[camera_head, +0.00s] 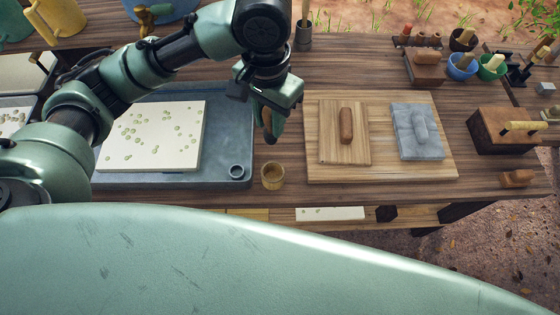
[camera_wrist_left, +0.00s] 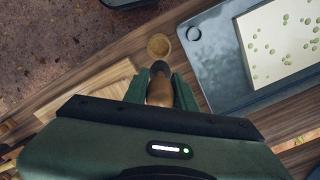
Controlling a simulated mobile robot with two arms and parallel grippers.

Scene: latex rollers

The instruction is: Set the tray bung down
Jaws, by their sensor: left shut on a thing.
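My left gripper (camera_head: 270,132) hangs above the table in the head view, between the grey tray (camera_head: 220,155) and the pale wooden board. It is shut on the tray bung (camera_wrist_left: 160,92), a brown tapered piece with a dark end, seen between the fingers in the left wrist view. In the head view the fingers mostly hide the bung. The tray's round drain hole (camera_head: 236,172) is at its near right corner and has nothing in it. A small round tan cup (camera_head: 272,176) stands on the table just right of that corner, below the gripper in the picture. My right gripper is out of view.
A cream spotted slab (camera_head: 155,135) lies in the tray. The wooden board (camera_head: 380,165) at the right carries a brown handled block (camera_head: 345,130) and a grey one (camera_head: 418,130). Bowls and tools stand at the far right.

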